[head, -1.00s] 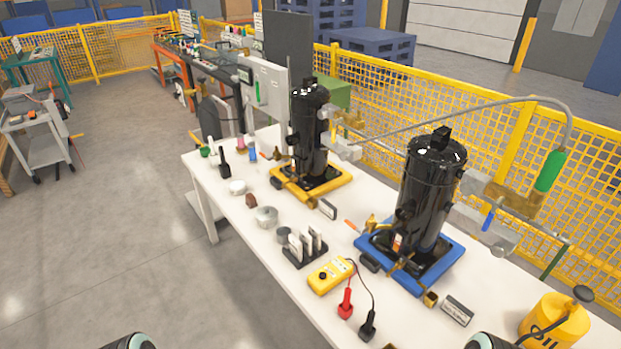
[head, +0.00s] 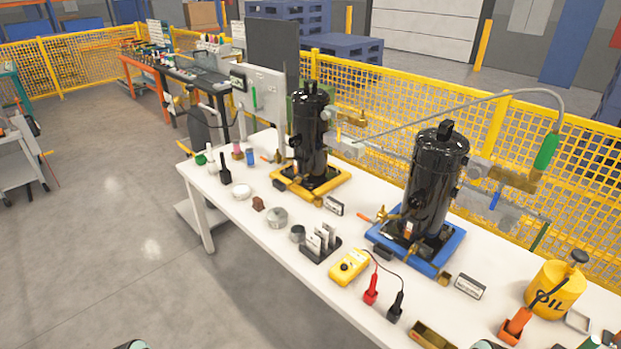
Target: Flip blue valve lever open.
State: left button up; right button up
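The blue valve lever (head: 495,199) is small and slanted. It sits by the grey and brass fittings to the right of the black compressor (head: 434,185) on the blue base (head: 447,257). Whether the lever is open or closed is too small to tell. A green handle (head: 546,152) on a grey hose is above and right of it. Neither gripper is in view; only small rounded parts of my arms show at the bottom edge.
A second black compressor (head: 308,128) stands on a yellow base (head: 329,187). The white table (head: 235,213) also holds a yellow meter (head: 349,267) with red and black probes and a yellow oil can (head: 556,290). A yellow fence (head: 585,190) runs behind.

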aim_at(502, 184)
jog(key=z, duration=1.25)
